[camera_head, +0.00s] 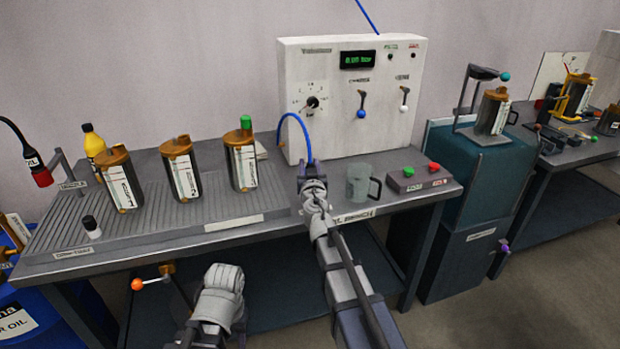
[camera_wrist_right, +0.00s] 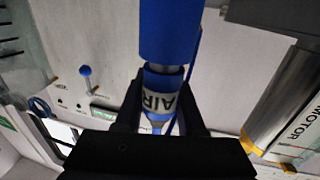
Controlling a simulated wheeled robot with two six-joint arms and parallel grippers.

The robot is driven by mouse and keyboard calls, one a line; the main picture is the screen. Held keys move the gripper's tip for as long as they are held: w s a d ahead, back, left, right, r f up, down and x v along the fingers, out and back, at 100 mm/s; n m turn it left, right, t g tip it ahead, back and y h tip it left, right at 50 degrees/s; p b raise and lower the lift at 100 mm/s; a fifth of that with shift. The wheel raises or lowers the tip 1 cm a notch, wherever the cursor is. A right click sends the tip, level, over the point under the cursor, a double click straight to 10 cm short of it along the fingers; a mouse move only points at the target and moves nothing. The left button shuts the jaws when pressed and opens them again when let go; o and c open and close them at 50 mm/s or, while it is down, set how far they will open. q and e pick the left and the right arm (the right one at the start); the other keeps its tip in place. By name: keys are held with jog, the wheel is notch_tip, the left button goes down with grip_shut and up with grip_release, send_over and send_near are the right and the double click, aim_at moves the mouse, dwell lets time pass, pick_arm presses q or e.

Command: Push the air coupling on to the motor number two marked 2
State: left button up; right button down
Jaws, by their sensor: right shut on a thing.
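Three grey motors with brown caps and white labels stand upright on the ribbed tray: a left one (camera_head: 120,182), a middle one (camera_head: 181,168) and a right one (camera_head: 241,162) with a green top piece. Their numbers are too small to read. My right gripper (camera_head: 313,186) is right of them, over the bench front, shut on the air coupling. In the right wrist view the air coupling (camera_wrist_right: 160,98) sits between the fingers, with a white AIR band and blue body. A motor (camera_wrist_right: 282,105) shows to its right, apart from it.
A blue hose (camera_head: 295,117) arches beside the white control panel (camera_head: 340,75). A clear mug (camera_head: 360,183) and a button box (camera_head: 415,178) stand right of my gripper.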

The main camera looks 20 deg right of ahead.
jog(key=shift+r, duration=0.1)
notch_tip(320, 180, up, 10)
jog(key=p, duration=1)
jog(key=shift+d, duration=0.1)
